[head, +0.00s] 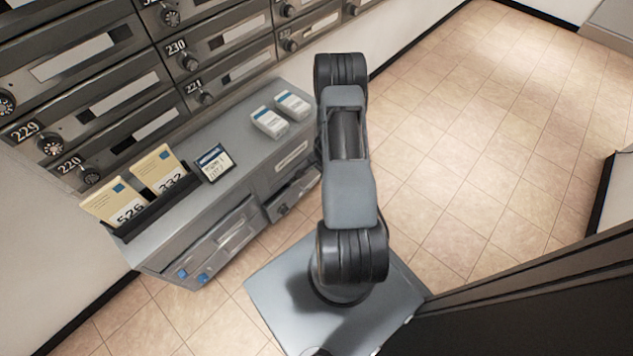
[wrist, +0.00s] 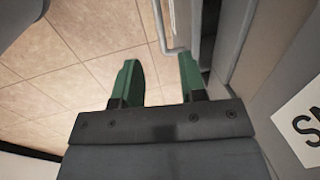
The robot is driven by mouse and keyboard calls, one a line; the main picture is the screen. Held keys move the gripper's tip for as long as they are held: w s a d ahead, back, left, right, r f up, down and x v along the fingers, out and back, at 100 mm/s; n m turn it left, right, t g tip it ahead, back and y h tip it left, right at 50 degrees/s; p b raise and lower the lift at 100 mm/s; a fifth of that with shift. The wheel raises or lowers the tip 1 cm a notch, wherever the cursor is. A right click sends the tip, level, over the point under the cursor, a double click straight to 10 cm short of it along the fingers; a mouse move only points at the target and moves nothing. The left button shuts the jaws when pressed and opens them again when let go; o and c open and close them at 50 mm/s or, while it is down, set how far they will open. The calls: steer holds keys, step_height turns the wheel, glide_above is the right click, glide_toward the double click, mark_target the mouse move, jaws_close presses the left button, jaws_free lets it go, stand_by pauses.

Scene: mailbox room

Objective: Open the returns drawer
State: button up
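The grey cabinet (head: 165,250) stands below the mailboxes in the head view, with drawer fronts on its near side. A drawer front with a pale label (head: 291,156) is at its right end, partly hidden by my arm. I cannot read which one is the returns drawer. In the wrist view my gripper (wrist: 158,62) has its two green fingers apart, with nothing held between them. A thin grey bar handle (wrist: 163,28) lies just beyond the fingertips, near the right one. I cannot tell whether they touch. My gripper is hidden in the head view.
A lower compartment (head: 292,193) is below the labelled front. The cabinet top holds a card holder (head: 160,213), a small dark-framed sign (head: 214,163) and two white boxes (head: 270,122). A white label (wrist: 302,128) is close on the wrist view's right. Tiled floor (head: 470,150) is clear on the right.

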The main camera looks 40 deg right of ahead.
mark_target(316, 180)
steer(key=f+b, duration=0.1)
steer(key=f, duration=0.1)
steer(key=w+f+b, duration=0.1)
steer(key=f, duration=0.2)
steer(key=f+b, duration=0.1)
steer(key=f, duration=0.2)
steer(key=shift+w+a, duration=0.15)
steer(key=shift+w, duration=0.1)
steer(key=shift+c, duration=0.4)
jaws_close()
